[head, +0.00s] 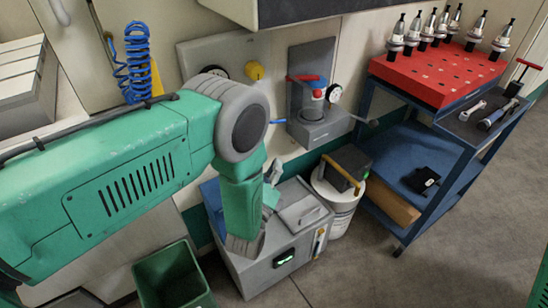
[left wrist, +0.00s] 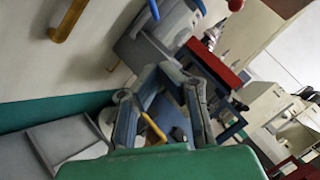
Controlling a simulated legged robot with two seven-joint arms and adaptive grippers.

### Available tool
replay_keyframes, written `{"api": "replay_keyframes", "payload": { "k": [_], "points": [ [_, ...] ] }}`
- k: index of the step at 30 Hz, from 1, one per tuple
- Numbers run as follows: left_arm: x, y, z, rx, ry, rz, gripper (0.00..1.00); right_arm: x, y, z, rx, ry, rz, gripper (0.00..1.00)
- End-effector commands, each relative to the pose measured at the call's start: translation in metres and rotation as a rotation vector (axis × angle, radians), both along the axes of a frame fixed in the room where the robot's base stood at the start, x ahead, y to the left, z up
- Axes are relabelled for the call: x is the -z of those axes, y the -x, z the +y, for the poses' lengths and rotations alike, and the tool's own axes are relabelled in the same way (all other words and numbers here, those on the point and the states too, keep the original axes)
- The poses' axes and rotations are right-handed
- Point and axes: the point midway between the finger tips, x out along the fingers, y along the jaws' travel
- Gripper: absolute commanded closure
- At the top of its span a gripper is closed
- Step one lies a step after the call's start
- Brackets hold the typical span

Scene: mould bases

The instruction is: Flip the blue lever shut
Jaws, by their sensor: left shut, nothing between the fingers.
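The blue lever (head: 278,121) sticks out to the left from a grey wall-mounted unit (head: 318,130) in the head view. A blue handle, likely the same lever, shows at the top of the left wrist view (left wrist: 154,10). My left gripper (head: 272,172) is below the unit in the head view, partly hidden by my own green arm. In the left wrist view its fingers (left wrist: 176,76) are closed together and empty, apart from the lever. My right gripper is out of view.
A red handle (head: 304,78) and a round gauge (head: 334,93) sit on the unit. Below are a grey box (head: 276,249) and a white bucket (head: 338,205). A blue cart (head: 458,150) with a red tool block (head: 440,75) stands right.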

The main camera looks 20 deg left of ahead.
Motion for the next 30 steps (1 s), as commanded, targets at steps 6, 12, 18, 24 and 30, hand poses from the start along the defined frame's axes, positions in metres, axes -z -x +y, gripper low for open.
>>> {"api": "replay_keyframes", "payload": {
  "k": [6,12,18,24,30],
  "points": [
    [-0.009,-0.047,0.0,-0.002,0.002,-0.003,1.0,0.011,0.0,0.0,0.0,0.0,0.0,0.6],
    [-0.02,-0.084,0.004,-0.004,0.0,-0.001,1.0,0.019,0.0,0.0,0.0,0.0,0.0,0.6],
    [-0.034,-0.097,0.017,-0.001,0.001,0.0,1.0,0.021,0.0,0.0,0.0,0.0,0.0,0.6],
    [-0.037,-0.102,0.021,0.0,0.001,0.004,1.0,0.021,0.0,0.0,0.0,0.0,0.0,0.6],
    [-0.038,-0.101,0.021,0.001,0.001,0.003,1.0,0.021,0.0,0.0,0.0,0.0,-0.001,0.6]
  ]
}}
